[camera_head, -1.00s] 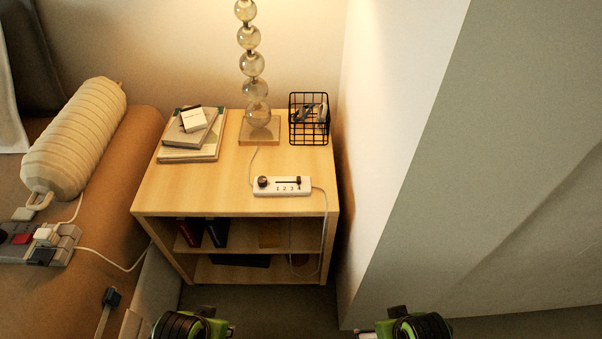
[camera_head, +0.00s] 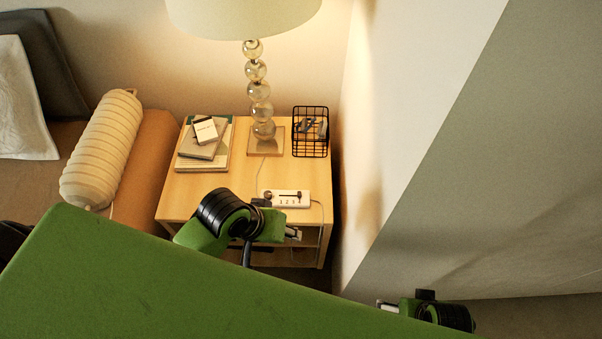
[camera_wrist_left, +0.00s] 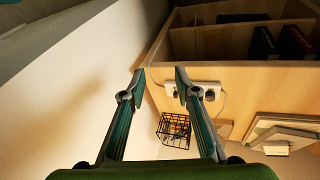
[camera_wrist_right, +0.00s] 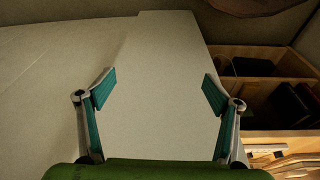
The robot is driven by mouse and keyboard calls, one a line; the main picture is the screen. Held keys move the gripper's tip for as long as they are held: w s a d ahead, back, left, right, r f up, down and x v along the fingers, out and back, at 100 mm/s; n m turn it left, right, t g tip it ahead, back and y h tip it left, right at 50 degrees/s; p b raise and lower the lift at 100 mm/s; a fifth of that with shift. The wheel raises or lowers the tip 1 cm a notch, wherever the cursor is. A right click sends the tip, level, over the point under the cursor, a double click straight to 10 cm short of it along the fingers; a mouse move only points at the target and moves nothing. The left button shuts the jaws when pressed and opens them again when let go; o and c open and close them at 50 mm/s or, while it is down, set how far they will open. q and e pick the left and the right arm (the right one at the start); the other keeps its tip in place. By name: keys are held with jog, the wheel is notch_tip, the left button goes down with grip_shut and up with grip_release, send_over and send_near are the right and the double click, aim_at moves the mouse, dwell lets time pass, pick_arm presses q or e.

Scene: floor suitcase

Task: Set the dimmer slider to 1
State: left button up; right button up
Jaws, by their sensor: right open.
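The white dimmer (camera_head: 293,202) lies near the front edge of the nightstand top, with the marks 1 2 3, a dark round knob at its left end and a dark slider handle in the slot near the 3. In the left wrist view the dimmer (camera_wrist_left: 208,87) shows beside and partly behind the right-hand finger. My left gripper (camera_head: 293,234) is open and empty, in front of the nightstand just below the dimmer in the head view, apart from it as far as I can tell. My right gripper (camera_head: 386,305) is open and empty, low at the right, facing the wall.
A lamp (camera_head: 262,110), a wire basket (camera_head: 311,146) and stacked books (camera_head: 196,160) stand farther back on the nightstand (camera_head: 185,200). A wall (camera_head: 400,130) rises close on the right. A cable (camera_head: 321,225) hangs from the dimmer's right end.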

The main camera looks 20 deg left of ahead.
pick_arm(q)
jog(key=w+d+n+g+h, duration=0.1)
jog(key=w+d+n, duration=0.1)
jog(key=w+n, duration=0.3)
pick_arm(e)
jog(key=s+f+g, duration=0.1)
jog(key=s+f, duration=0.3)
jog(key=f, duration=0.5)
jog(key=s+f, duration=0.3)
jog(key=f, duration=0.7)
pick_arm(q)
jog(key=n+g, duration=0.1)
jog(key=n, duration=1.4)
send_near(299, 193)
jog(key=b+x, duration=0.1)
jog(key=x, duration=0.7)
pick_arm(e)
jog(key=s+d+f+g, duration=0.1)
jog(key=s+d+f, duration=0.2)
jog(key=s+f, duration=0.7)
jog(key=s, duration=0.3)
jog(key=shift+s+d+f, duration=0.2)
jog(key=shift+f, duration=0.15)
pick_arm(q)
grip_shut()
jog(key=shift+a+h, duration=0.1)
jog(key=shift+h, duration=0.2)
pick_arm(e)
jog(key=shift+r, duration=0.1)
